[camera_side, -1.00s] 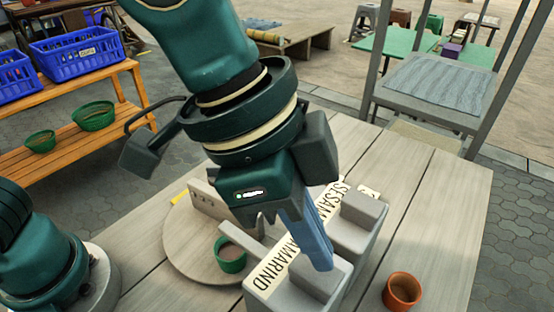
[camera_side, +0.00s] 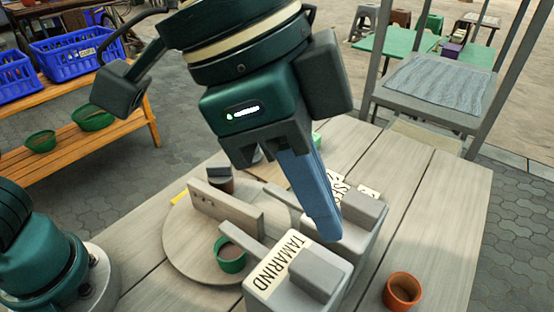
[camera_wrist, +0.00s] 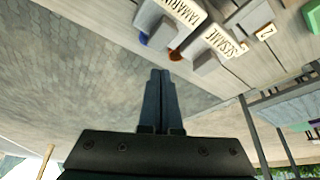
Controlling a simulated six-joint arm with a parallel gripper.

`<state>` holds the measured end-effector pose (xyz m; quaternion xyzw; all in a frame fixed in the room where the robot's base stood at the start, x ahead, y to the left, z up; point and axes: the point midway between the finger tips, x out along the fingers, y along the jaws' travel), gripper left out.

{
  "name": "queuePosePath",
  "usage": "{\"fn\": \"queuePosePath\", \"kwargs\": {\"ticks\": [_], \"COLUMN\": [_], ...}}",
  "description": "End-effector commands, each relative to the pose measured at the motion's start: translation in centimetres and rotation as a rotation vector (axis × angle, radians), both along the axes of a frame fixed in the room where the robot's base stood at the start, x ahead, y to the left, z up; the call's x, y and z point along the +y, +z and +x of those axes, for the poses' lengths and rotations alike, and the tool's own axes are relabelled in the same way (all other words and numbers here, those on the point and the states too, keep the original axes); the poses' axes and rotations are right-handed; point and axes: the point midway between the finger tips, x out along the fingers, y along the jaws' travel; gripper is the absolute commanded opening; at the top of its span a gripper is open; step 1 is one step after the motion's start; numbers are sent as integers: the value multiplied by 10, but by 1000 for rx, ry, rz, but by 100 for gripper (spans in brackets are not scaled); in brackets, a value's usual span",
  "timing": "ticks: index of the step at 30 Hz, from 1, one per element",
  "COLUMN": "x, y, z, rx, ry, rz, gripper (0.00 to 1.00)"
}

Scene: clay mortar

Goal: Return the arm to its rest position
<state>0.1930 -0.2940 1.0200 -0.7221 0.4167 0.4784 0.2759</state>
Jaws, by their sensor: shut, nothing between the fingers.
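My gripper (camera_side: 324,236) is shut and empty, its blue-grey fingers together and pointing down, raised above the grey labelled blocks in the side view. In the wrist view the shut fingers (camera_wrist: 160,76) stand side by side with nothing between them. The TAMARIND block (camera_side: 300,277) is at the front of the table, below and left of the fingertips. The SESAME block (camera_side: 355,228) is behind it, partly hidden by the fingers. Both labels also show upside down at the top of the wrist view, TAMARIND (camera_wrist: 186,11) and SESAME (camera_wrist: 226,42).
A round wooden board (camera_side: 178,257) on the plank table (camera_side: 430,220) carries a small green cup (camera_side: 231,255) and an upright slab (camera_side: 226,212). An orange cup (camera_side: 402,291) stands at the front right. A shelf with blue crates (camera_side: 75,52) is at the left.

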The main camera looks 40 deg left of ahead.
Motion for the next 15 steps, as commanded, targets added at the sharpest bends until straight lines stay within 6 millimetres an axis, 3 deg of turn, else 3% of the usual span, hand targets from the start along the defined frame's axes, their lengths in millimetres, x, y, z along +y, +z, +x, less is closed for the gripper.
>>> {"fn": "queuePosePath", "kwargs": {"ticks": [11,15], "x": [2,30], "y": [2,24], "z": [3,23], "rx": [-1,-42], "ry": [11,109], "rz": [-1,-39], "gripper": [0,0]}}
